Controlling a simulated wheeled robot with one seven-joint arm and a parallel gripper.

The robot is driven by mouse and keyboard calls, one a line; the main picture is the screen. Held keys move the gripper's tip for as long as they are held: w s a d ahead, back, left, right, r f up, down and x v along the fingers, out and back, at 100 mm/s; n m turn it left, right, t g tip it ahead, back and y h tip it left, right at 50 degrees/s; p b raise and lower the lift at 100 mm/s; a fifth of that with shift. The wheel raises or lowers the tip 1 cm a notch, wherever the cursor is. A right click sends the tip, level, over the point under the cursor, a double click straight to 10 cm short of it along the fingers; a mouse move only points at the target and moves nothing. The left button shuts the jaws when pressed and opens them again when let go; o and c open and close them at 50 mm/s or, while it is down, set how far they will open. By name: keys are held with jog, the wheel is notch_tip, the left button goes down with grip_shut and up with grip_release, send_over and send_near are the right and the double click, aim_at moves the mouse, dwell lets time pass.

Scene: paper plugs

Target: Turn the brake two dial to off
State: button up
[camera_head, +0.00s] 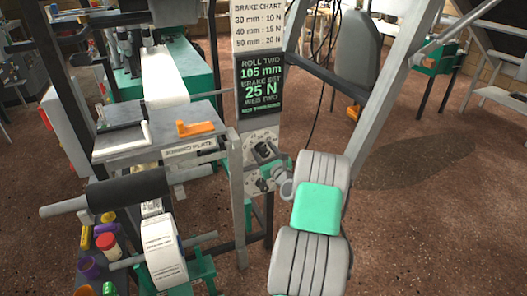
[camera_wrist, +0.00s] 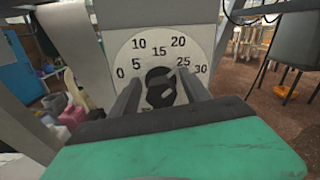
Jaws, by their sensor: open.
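A dial with a black knob (camera_wrist: 160,78) and a white round scale (camera_wrist: 128,58) marked 0 to 30 faces me in the wrist view. Which way the knob points is hard to tell, and no "off" mark shows. My gripper (camera_wrist: 163,90) is open, with one finger on each side of the knob; whether they touch it is unclear. In the head view, a grey panel carries an upper dial (camera_head: 264,150) and a lower dial, at which my gripper (camera_head: 273,176) reaches and which it partly hides. Which one is brake two is not readable.
A dark sign (camera_head: 261,85) above the dials reads "Roll two 105 mm, brake set 25 N", under a brake chart (camera_head: 258,28). A shelf with an orange handle (camera_head: 196,128), a dark roller (camera_head: 128,190) and a paper roll (camera_head: 163,252) stand left. Floor at right is open.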

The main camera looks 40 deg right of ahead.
jog(key=shift+c, duration=0.3)
grip_shut()
